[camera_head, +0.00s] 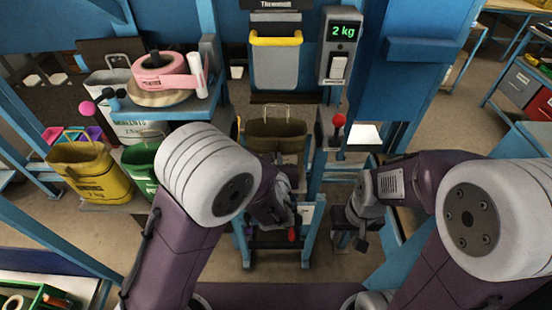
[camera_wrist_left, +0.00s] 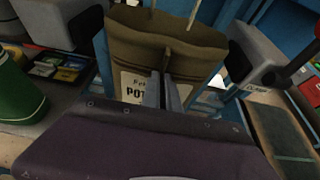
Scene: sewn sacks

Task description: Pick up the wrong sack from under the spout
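An olive-brown sack (camera_head: 277,134) with a pale wire handle hangs upright under the spout (camera_head: 275,68). In the left wrist view the sack (camera_wrist_left: 165,45) shows a white label partly reading "POT"; the rest is hidden. My left gripper (camera_head: 284,212) is in front of and below the sack. In the left wrist view its fingers (camera_wrist_left: 163,88) are close together at the sack's front, with a narrow upright brown strip or fold between them. My right gripper (camera_head: 352,234) is low, right of the blue stand and away from the sack; its fingers are unclear.
The scale display (camera_head: 343,31) reads 2 kg. A red-knobbed lever (camera_head: 338,122) stands right of the sack. Blue stand posts flank it, with a grey clamp (camera_wrist_left: 250,50) close on the right. At left are a yellow sack (camera_head: 90,172), a green sack (camera_head: 141,165) and a tape-roll shelf.

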